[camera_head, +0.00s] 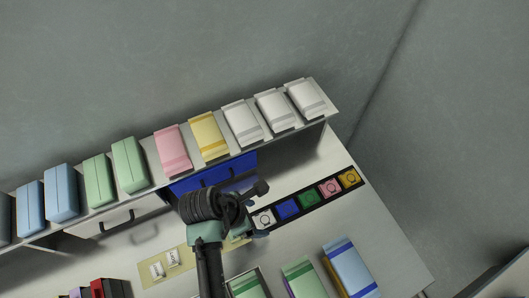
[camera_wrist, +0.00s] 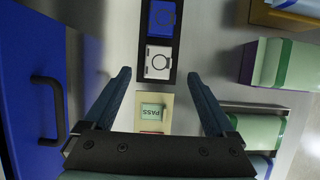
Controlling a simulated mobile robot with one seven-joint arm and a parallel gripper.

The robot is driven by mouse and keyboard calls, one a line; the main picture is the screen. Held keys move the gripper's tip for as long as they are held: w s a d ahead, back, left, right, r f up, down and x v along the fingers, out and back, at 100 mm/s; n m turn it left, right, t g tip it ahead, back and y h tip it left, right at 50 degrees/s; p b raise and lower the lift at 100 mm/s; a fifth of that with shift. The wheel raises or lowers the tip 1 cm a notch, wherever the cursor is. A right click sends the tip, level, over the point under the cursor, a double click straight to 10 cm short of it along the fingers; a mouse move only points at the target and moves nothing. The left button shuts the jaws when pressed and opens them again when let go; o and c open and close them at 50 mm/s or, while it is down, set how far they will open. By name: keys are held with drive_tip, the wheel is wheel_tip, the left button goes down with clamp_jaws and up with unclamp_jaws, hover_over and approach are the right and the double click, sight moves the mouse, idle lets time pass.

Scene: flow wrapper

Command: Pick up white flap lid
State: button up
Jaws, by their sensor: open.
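The white flap lid (camera_head: 264,219) is a small white square with a ring outline. It lies at the near left end of a black strip (camera_head: 332,192) on the table. In the wrist view the white lid (camera_wrist: 159,62) is beyond and between the fingertips of my gripper (camera_wrist: 159,76), next to the blue lid (camera_wrist: 163,18). My gripper (camera_head: 254,216) is open and empty, close to the white lid, with its fingers apart and not visibly touching it. My arm hides part of the table beside it.
Blue, green, pink and yellow lids share the strip. A blue drawer (camera_wrist: 28,90) with a dark handle stands left of my gripper. A pale mat (camera_wrist: 153,101) with a PASS label lies nearer. Green packs (camera_wrist: 271,65) stand to the right. Several packs line the shelf above.

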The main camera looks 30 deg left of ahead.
sight(266, 218)
drive_tip(key=shift+w+x, duration=0.15)
drive_tip(key=shift+x, duration=1.2)
drive_tip(key=shift+w+x, duration=0.1)
drive_tip(key=shift+x, duration=1.3)
drive_tip(key=shift+r, duration=0.1)
drive_tip(key=c, duration=1.4)
